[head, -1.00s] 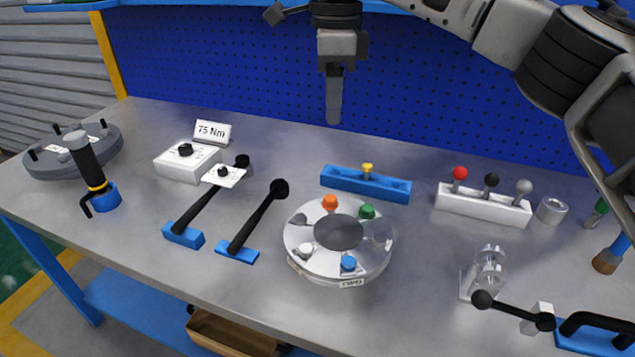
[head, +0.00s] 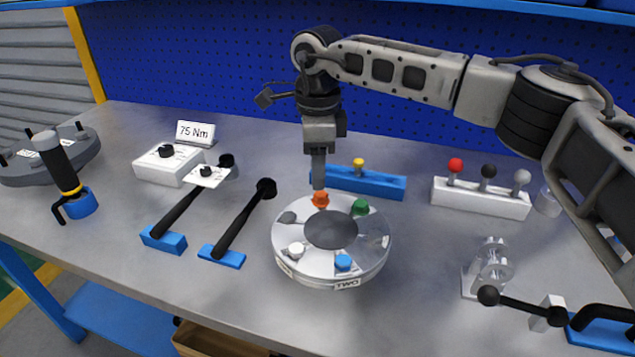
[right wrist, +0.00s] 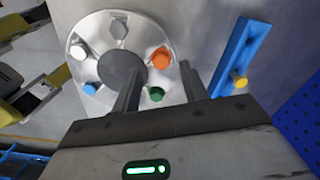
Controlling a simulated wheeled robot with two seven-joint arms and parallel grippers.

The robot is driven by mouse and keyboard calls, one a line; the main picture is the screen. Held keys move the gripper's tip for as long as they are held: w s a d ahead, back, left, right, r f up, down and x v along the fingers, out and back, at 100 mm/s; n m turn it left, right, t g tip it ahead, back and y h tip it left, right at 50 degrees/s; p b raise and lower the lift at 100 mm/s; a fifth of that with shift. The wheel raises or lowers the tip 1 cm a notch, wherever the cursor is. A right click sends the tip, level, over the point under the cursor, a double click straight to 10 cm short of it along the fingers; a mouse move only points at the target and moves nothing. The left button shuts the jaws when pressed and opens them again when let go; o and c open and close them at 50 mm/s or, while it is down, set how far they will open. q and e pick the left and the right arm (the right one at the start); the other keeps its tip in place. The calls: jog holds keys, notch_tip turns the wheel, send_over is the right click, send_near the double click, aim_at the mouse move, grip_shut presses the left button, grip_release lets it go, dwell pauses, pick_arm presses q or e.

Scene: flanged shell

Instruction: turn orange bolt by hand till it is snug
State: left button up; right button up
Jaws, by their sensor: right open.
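The orange bolt (head: 320,199) stands at the back of the round silver flanged shell (head: 290,262), among white, blue, green and grey bolts around a dark centre. My right gripper (head: 319,186) points down, with its fingertips just above or beside the orange bolt's head. In the right wrist view the two fingers (right wrist: 160,85) are apart, with the orange bolt (right wrist: 160,57) beyond them, roughly between their tips. I cannot tell whether they touch it. The green bolt (right wrist: 156,94) shows between the fingers, nearer the palm. My left gripper is not in view.
A blue rack (head: 380,184) with a yellow-topped peg stands just behind the shell. A white rack (head: 480,199) with coloured knobs is at right.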

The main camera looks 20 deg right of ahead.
aim_at(317, 194)
jog(key=shift+f, duration=2.15)
grip_shut()
